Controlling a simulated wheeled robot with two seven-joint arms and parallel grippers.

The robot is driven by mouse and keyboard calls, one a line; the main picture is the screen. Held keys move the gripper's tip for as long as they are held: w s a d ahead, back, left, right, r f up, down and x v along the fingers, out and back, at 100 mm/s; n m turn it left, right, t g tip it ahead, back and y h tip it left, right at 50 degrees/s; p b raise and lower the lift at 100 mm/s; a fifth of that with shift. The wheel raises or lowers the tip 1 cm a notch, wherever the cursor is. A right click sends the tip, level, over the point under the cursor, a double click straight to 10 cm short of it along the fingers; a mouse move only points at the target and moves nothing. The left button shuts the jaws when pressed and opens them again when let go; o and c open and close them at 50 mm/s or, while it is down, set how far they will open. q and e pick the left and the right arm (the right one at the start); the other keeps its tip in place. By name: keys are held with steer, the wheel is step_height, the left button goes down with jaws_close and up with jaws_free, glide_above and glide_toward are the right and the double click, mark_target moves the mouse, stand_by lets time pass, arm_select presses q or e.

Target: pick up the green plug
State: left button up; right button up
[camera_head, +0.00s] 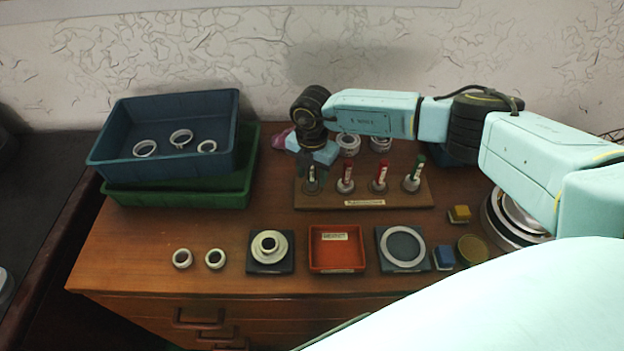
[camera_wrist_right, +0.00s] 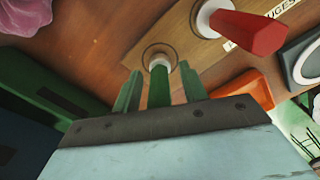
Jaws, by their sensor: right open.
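A green plug (camera_wrist_right: 159,88) stands in a round seat at the left end of the wooden rack (camera_head: 410,198). In the right wrist view its green handle lies between the two fingers of my right gripper (camera_wrist_right: 160,92), with a gap on each side. The right gripper (camera_head: 311,166) is open and reaches down over this plug in the head view, partly hiding it. A second green-handled plug (camera_head: 418,168) stands at the right end of the rack. My left gripper is not in view.
Two red-handled plugs (camera_head: 347,172) (camera_head: 380,175) stand between the green ones; one (camera_wrist_right: 250,32) is close to my right gripper. A blue bin (camera_head: 165,169) sits on a green bin at left. An orange tray (camera_head: 337,268) and bearing rings lie in front. Bare wood separates rack and tray.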

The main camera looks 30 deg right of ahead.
jaws_close()
steer(key=shift+r, duration=0.15)
